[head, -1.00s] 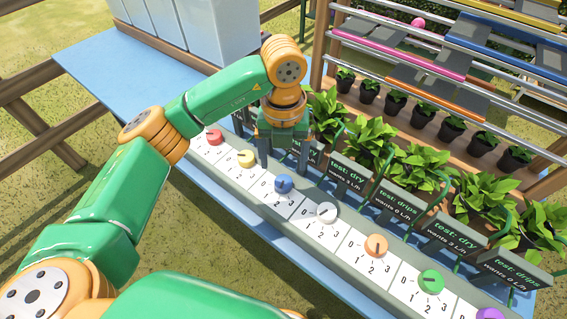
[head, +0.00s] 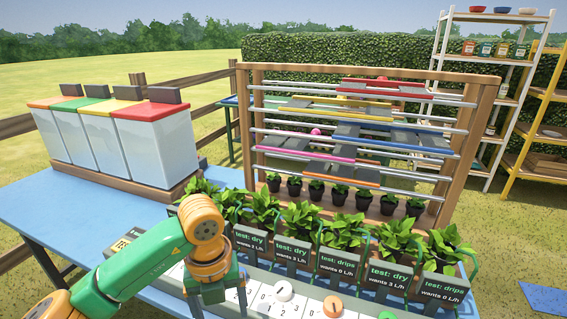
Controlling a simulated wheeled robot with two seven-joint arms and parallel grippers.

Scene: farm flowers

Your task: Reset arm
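My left arm comes in from the lower left, and its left gripper (head: 216,299) points down over the strip of numbered dials (head: 261,299). Its two fingers are apart with nothing seen between them. The white knob (head: 283,290) and orange knob (head: 333,306) show to the right of the gripper. Part of the dial strip is hidden behind the gripper and arm, and its near side is cut off by the picture edge. My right gripper is not in view.
Potted plants with dark signs (head: 338,265) line the back of the dial strip. White bins with coloured lids (head: 157,140) stand at the left of the blue table (head: 50,205). A wooden frame with rails (head: 250,120) stands behind the plants. Shelves (head: 500,16) stand far right.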

